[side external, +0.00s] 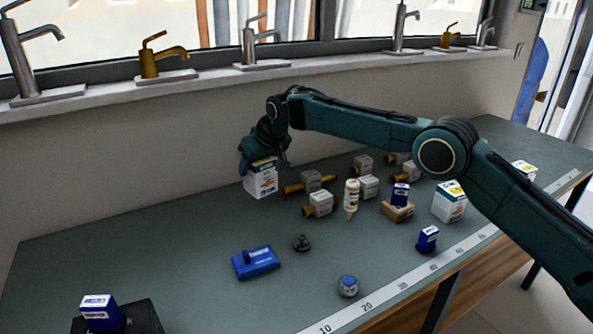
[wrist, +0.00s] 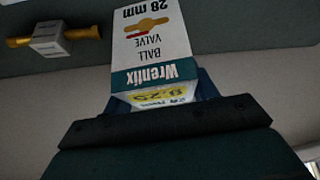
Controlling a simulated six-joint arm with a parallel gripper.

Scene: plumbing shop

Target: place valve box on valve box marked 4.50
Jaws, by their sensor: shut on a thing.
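My gripper (side external: 265,152) is shut on a white and teal valve box (side external: 261,180) near the wall at the back of the bench. In the wrist view the held valve box (wrist: 152,40) reads "Wrenfix ball valve 28 mm", upside down. A yellow price label (wrist: 163,95) on its end seems to read 9.25. Another white and teal box (side external: 449,203) stands upright on the right of the bench. A further white box (side external: 524,170) is at the far right, partly behind my arm. I cannot read a 4.50 mark on either.
A blue case (side external: 255,263) is in front.

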